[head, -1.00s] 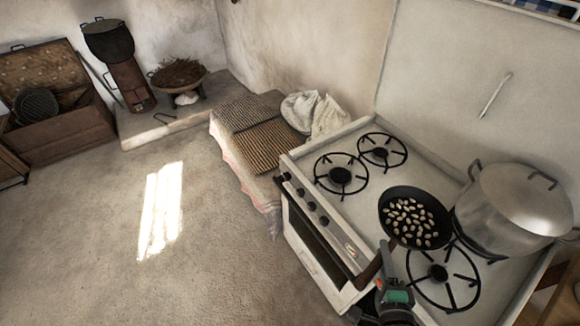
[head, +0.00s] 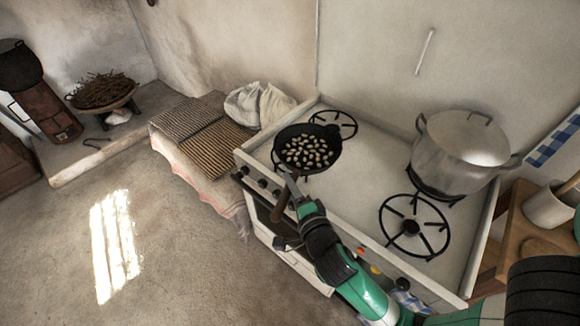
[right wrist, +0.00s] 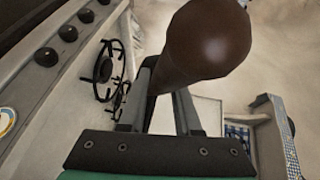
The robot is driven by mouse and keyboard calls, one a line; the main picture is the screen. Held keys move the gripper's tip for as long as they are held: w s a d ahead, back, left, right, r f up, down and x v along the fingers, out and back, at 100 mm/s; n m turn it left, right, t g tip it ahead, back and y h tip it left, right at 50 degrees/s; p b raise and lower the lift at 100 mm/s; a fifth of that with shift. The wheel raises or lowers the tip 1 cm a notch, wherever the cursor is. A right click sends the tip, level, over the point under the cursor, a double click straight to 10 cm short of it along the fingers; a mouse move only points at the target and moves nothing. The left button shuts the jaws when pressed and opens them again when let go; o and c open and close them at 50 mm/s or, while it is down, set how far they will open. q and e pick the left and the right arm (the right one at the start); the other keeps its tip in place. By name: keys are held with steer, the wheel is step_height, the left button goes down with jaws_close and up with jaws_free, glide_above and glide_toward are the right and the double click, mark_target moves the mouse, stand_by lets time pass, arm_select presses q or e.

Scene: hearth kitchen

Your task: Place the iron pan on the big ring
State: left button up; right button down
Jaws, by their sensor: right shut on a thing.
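The black iron pan (head: 329,157), with several pale pieces in it, is over the front-left ring of the white stove and hides most of it. Whether it touches the ring is unclear. My right gripper (head: 300,207) is shut on the pan's brown handle (head: 281,204), which points to the stove's front. In the right wrist view, the rounded handle end (right wrist: 212,42) fills the top middle, between the fingers. The front-right ring (head: 411,228) is bare and looks widest of the visible rings. My left gripper is out of view.
A large lidded metal pot (head: 462,150) stands on the back-right ring. The small back-left ring (head: 334,122) is empty behind the pan. Knobs (head: 262,183) line the stove front. Ridged mats (head: 213,150) and a white cloth sack (head: 262,104) lie left of the stove.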

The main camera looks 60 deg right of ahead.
arm_select(q)
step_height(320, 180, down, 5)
steer(key=b, duration=0.4)
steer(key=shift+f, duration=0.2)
arm_select(e)
steer(key=w+d+f, duration=0.2)
steer(key=d+f, duration=0.1)
steer(key=f, duration=0.1)
steer(key=w+d+f, duration=0.2)
steer(key=d+f, duration=0.2)
steer(key=w+d+f, duration=0.3)
steer(key=f, duration=0.1)
steer(key=shift+d, duration=0.25)
arm_select(q)
steer(key=shift+b, duration=0.3)
arm_select(e)
steer(key=shift+w, duration=0.1)
steer(key=shift+f, duration=0.15)
steer(key=c, duration=1)
jaws_free()
steer(key=shift+f, duration=0.15)
steer(key=o, duration=0.4)
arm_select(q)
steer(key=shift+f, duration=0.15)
